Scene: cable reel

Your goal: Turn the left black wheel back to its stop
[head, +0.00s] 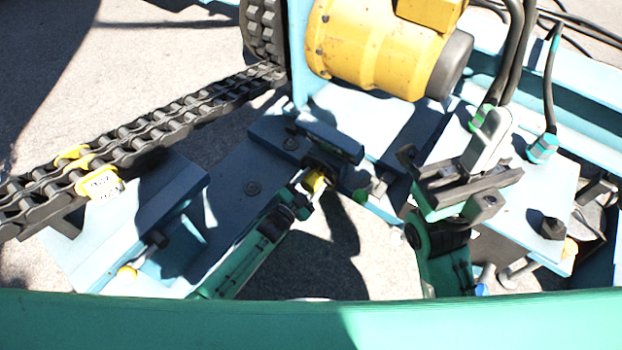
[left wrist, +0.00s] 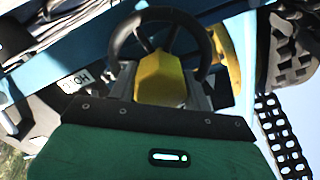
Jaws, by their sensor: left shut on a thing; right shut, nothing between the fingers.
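The left black wheel shows in the left wrist view as a dark curved rim (left wrist: 158,15) with spokes, around a yellow block-shaped middle (left wrist: 162,78). My left gripper (left wrist: 160,92) is shut with the yellow part between its fingers. In the head view my left gripper (head: 316,182) reaches up from lower left to the blue frame, with a bit of yellow at its fingertips. The wheel's rim is hard to make out there. My right gripper (head: 468,188) is shut and empty, above the light blue plate at the right.
A yellow motor (head: 375,45) stands above my left gripper. A black cable chain (head: 150,130) runs along the left to a black toothed part (head: 263,28). A dark bolt (head: 553,228) stands on the right plate.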

